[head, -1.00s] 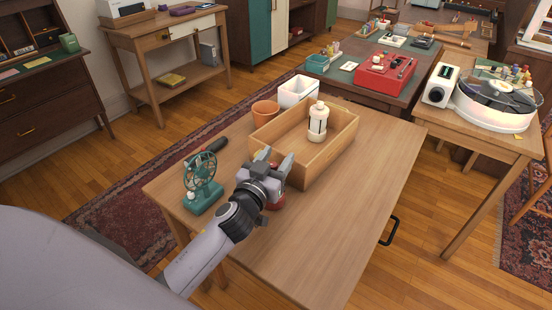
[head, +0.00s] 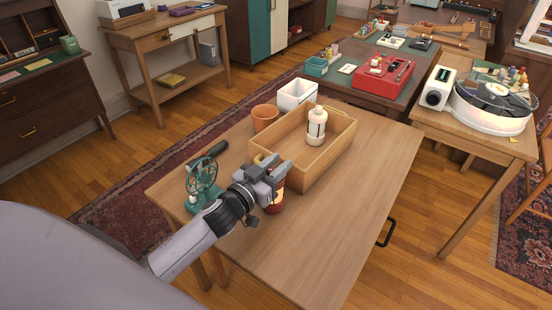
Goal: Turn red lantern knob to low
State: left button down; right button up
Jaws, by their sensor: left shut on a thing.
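The red lantern (head: 275,204) stands on the wooden table (head: 325,228), in front of the wooden crate. It is mostly hidden behind my left gripper (head: 277,172), and only its lower red part and a pale patch show. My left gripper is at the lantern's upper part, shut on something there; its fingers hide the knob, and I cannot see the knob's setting. A white lantern-like object (head: 316,126) stands upright in the crate. My right gripper does not show.
The open wooden crate (head: 333,160) is just behind the lantern. A green fan (head: 201,180) stands close to my left arm, with a dark cylinder (head: 214,149) behind it. A terracotta pot (head: 265,117) and white bin (head: 296,94) stand behind. The table's front right is clear.

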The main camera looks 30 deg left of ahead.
pick_arm(q)
jog(key=shift+r+m+h+p, duration=0.3)
jog(key=shift+m+h, duration=0.2)
jog(key=shift+h, duration=0.1)
jog(key=m+g+h+p, duration=0.1)
jog(key=m+h, duration=0.1)
jog(key=h, duration=0.1)
jog(key=shift+d+f, duration=0.1)
jog(key=shift+f, duration=0.05)
jog(key=shift+s+d+f+m+g+h, duration=0.1)
jog(key=shift+d+m+g+h, duration=0.1)
jog(key=shift+m+g+h, duration=1.05)
jog(key=shift+n+t+h, duration=0.25)
jog(key=c, duration=0.9)
grip_release()
notch_tip(320, 180, up, 20)
jog(key=p, duration=0.3)
jog(key=shift+p, duration=0.3)
